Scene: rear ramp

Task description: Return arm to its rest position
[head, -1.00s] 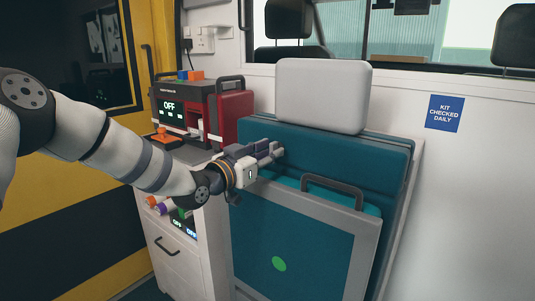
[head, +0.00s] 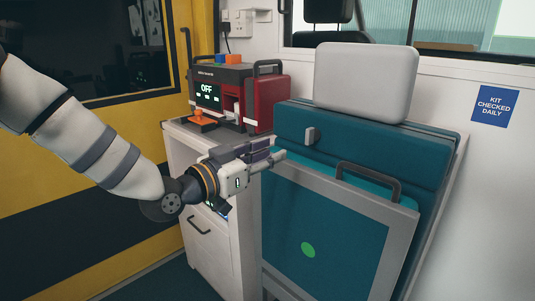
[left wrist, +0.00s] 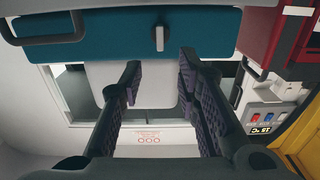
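My left arm comes in from the left in the head view. Its left gripper (head: 268,154) is in front of the white cabinet's top right edge, beside the teal folded seat (head: 360,130). In the left wrist view the left gripper (left wrist: 157,75) has its two dark ridged fingers apart, with nothing between them. A small grey latch (head: 311,135) on the teal seat stands just right of the fingertips in the head view. It also shows in the left wrist view (left wrist: 159,38). My right gripper does not show.
A red and black device (head: 264,98) reading OFF stands on the white cabinet (head: 245,240). The seat has a grey headrest (head: 366,80) and a dark handle (head: 368,180). A yellow and black door (head: 90,200) is at the left. A blue sign (head: 494,105) hangs on the right wall.

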